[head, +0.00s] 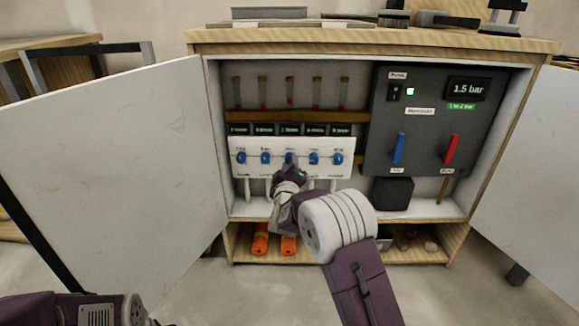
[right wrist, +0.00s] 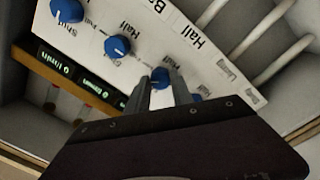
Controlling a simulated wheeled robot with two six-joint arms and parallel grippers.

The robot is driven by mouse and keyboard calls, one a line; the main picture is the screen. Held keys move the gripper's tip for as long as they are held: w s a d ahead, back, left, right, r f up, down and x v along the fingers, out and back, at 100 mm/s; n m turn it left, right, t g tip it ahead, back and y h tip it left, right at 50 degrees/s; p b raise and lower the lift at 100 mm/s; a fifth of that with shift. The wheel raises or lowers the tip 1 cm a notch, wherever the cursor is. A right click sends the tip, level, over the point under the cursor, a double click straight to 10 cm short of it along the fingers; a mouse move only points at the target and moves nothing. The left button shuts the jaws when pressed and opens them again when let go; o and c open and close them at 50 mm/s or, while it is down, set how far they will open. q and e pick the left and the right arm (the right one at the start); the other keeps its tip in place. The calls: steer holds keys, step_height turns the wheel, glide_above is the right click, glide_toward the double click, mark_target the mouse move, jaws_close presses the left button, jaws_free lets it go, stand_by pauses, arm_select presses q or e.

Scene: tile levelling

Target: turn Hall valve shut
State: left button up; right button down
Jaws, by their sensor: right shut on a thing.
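A white valve panel (head: 250,171) holds a row of several blue knobs. My right gripper (head: 289,165) is at the middle knob (head: 290,157), which it partly hides. In the right wrist view, my right gripper (right wrist: 162,88) has a finger on each side of a blue knob (right wrist: 160,76) and is shut on it. The knob's exact setting is hidden by the fingers. My left gripper is out of view.
Sight tubes (head: 290,90) with red marks stand above the knobs. The grey control box (head: 425,118) shows 1.5 bar on its display (head: 467,88) and carries a blue lever (head: 398,149) and a red lever (head: 450,149). Open cabinet doors (head: 120,170) flank both sides.

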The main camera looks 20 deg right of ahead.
steer(key=shift+r+n+y, duration=0.15)
steer(key=shift+n+y, duration=0.15)
steer(key=shift+n, duration=4.8)
steer(key=shift+r, duration=0.1)
steer(key=c, duration=1.1)
jaws_free()
